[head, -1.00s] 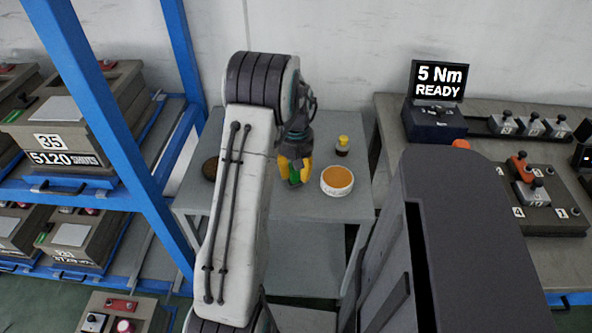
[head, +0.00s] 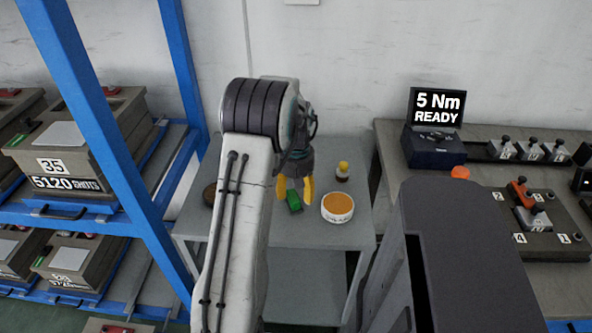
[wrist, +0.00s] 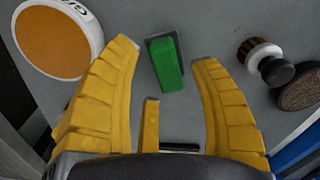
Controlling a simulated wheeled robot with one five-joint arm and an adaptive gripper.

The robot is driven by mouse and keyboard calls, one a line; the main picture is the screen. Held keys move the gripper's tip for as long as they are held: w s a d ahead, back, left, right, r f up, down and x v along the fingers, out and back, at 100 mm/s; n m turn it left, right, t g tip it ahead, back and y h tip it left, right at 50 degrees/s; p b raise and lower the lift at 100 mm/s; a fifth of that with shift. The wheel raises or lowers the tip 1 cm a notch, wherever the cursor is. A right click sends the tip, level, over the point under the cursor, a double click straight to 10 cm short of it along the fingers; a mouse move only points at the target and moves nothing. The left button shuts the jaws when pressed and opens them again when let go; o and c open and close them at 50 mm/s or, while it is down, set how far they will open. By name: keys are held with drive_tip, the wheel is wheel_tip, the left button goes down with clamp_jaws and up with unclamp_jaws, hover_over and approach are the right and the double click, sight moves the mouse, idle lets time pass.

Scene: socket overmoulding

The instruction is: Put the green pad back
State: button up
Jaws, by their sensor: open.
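The green pad (head: 294,201) lies on the grey table (head: 300,233) under my gripper. In the wrist view the green pad (wrist: 167,66) is a green block with a dark grey flat part along its far side. My gripper (head: 294,190) has yellow segmented fingers. In the wrist view my gripper (wrist: 165,50) is open, with the pad in the gap between and just beyond the fingertips. No finger visibly touches the pad.
A round white tub with an orange top (head: 337,207) stands close right of the pad. A dark-bristled brush (wrist: 262,60) and a brown disc (wrist: 300,90) lie on the other side. A blue rack (head: 180,60) stands left.

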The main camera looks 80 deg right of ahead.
sight(296, 196)
wheel_tip(296, 196, up, 9)
drive_tip(key=w+a+r+n+h, duration=0.1)
drive_tip(key=w+a+r+n, duration=0.2)
drive_tip(key=w+a, duration=0.75)
drive_tip(key=w+a+r+n, duration=0.35)
drive_tip(key=w+a, duration=0.45)
drive_tip(key=w, duration=0.6)
drive_tip(key=w+a+n+t, duration=0.2)
drive_tip(key=a+n, duration=0.1)
drive_tip(key=a, duration=1.4)
drive_tip(key=s+a+f+n, duration=0.1)
drive_tip(key=s+a, duration=0.1)
drive_tip(key=a, duration=0.3)
drive_tip(key=s+a+n+t+y, duration=0.1)
drive_tip(key=s+a+n, duration=0.1)
drive_tip(key=a, duration=0.3)
drive_tip(key=shift+s+f, duration=0.4)
drive_tip(key=shift+s, duration=0.15)
drive_tip(key=shift+r, duration=0.15)
wheel_tip(296, 196, up, 8)
drive_tip(key=p, duration=0.7)
